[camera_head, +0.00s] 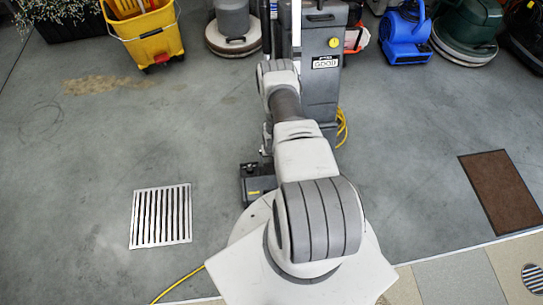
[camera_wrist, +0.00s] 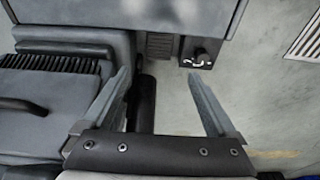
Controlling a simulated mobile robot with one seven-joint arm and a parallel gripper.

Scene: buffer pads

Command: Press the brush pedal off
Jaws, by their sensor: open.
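The tall grey floor machine (camera_head: 323,75) stands beyond my arm, with its low black base (camera_head: 258,183) partly hidden by the arm. In the wrist view, the machine's grey body (camera_wrist: 190,15) fills the top. A small black pedal-like part (camera_wrist: 199,58) with a white curved mark sticks out below its edge, near the right fingertip. A ribbed grey part (camera_wrist: 160,45) sits left of it. I cannot tell which one is the brush pedal, nor its on or off state. My gripper (camera_wrist: 159,76) is open and empty, its fingertips pointing toward these parts. The head view hides it behind my arm.
A dark brush-edged housing (camera_wrist: 55,65) and a black cylinder (camera_wrist: 146,100) lie close on the left in the wrist view. A floor grate (camera_head: 160,216), yellow bucket (camera_head: 146,30), blue blower (camera_head: 405,35) and brown mat (camera_head: 502,190) stand apart. Open floor lies both sides.

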